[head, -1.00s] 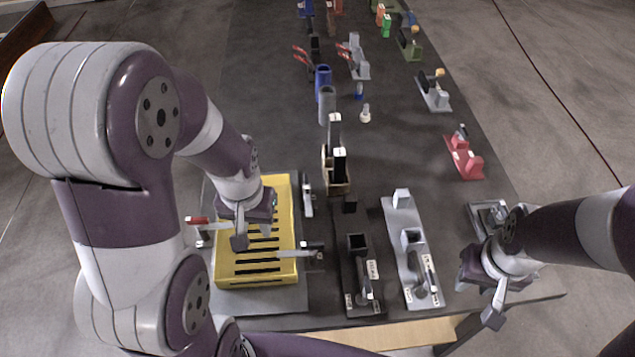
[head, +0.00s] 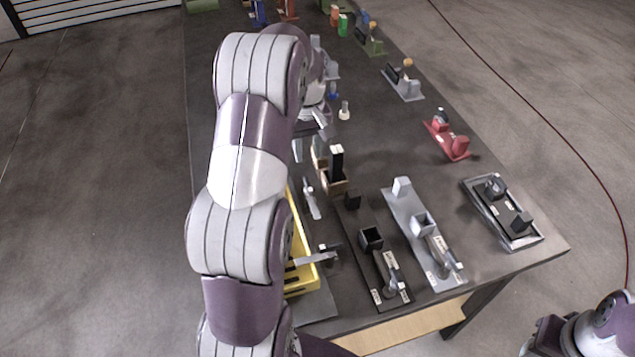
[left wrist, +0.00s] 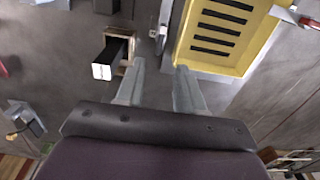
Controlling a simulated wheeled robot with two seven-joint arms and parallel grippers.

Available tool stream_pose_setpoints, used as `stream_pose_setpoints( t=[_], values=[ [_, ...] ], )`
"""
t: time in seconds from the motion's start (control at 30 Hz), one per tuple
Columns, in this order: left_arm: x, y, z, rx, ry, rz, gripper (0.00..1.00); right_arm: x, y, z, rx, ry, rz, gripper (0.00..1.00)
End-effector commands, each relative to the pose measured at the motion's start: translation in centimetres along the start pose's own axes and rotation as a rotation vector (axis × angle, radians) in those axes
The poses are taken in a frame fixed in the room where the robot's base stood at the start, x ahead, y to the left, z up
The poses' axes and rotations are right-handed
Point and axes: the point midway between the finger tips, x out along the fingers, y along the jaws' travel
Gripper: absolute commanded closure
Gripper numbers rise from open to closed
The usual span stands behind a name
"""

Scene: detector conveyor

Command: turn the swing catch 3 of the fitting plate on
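The yellow slotted tray (head: 303,279) sits on a grey plate (head: 318,309) that I take for the fitting plate, mostly hidden behind my left arm. A pale swing catch (head: 312,199) stands beside the tray's far right side. Another catch (head: 318,257) lies with its lever across the tray's right edge. I cannot read which is number 3. In the left wrist view, a catch (left wrist: 162,28) lies beside the tray (left wrist: 205,67), and a red-tipped catch (left wrist: 308,22) is at the top right. My left gripper (left wrist: 159,88) is open and empty, above the table beyond the tray. My right gripper (head: 543,338) is partly cut off.
A black fixture (head: 372,240) and a grey fixture (head: 422,222) lie to the right. A framed grey fixture (head: 503,212) is near the right table edge.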

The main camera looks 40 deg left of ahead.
Motion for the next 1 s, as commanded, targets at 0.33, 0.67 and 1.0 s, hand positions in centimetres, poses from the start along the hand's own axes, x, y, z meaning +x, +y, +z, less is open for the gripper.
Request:
stream_pose_setpoints(
  t=[0.33,0.67,1.0],
  values=[
    [8.4,0.0,0.1,0.003,-0.003,-0.001,0.63,-0.9,0.0,-0.1,0.0,-0.001,0.0,0.65],
    [10.8,0.0,0.0,0.004,0.002,0.001,0.63,-1.1,0.0,-0.1,0.0,-0.001,0.0,0.65],
    [10.8,0.0,0.0,0.004,0.001,0.001,1.0,-1.0,0.0,-0.1,0.0,-0.001,0.0,0.65]
  ],
)
